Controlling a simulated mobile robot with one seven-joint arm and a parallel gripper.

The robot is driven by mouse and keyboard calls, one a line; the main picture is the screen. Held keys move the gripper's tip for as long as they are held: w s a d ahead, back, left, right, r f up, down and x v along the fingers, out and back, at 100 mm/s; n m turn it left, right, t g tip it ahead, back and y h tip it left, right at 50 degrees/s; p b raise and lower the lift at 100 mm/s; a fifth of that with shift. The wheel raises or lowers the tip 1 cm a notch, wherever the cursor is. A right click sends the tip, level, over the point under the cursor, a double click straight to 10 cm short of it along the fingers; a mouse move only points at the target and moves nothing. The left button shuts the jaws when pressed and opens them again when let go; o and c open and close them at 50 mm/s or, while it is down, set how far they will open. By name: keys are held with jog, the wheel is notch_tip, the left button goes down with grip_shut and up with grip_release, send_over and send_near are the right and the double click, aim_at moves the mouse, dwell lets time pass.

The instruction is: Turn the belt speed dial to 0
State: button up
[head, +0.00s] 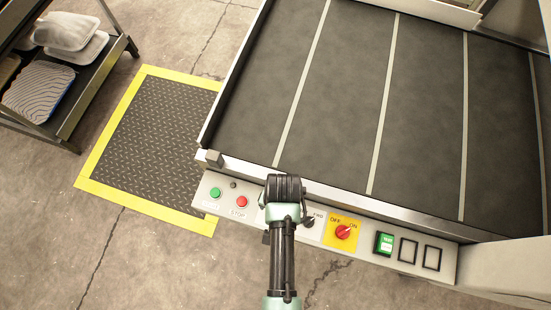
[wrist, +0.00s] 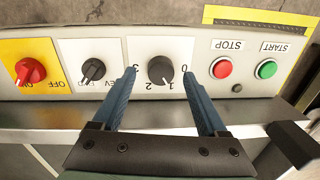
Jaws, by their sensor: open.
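The belt speed dial (wrist: 161,70) is a round black knob on the pale control panel. It appears upside down in the wrist view, with the numbers 0 to 3 around it. Its pointer seems to face the side of 1 and 2, but the exact setting is too small to tell. My gripper (wrist: 159,75) is open, with one blue finger on each side of the dial. I cannot tell whether either finger touches it. In the head view, my gripper (head: 285,182) is over the panel (head: 206,199) and hides the dial.
Green START (wrist: 265,69) and red STOP (wrist: 222,68) buttons are on one side of the dial. A black FWD/REV knob (wrist: 93,69) and a red OFF/ON switch (wrist: 30,71) are on the other. The conveyor belt (head: 340,90) lies behind the panel.

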jog(key=shift+w+a+f, duration=0.1)
jog(key=shift+f, duration=0.8)
jog(key=shift+c, duration=0.2)
grip_shut()
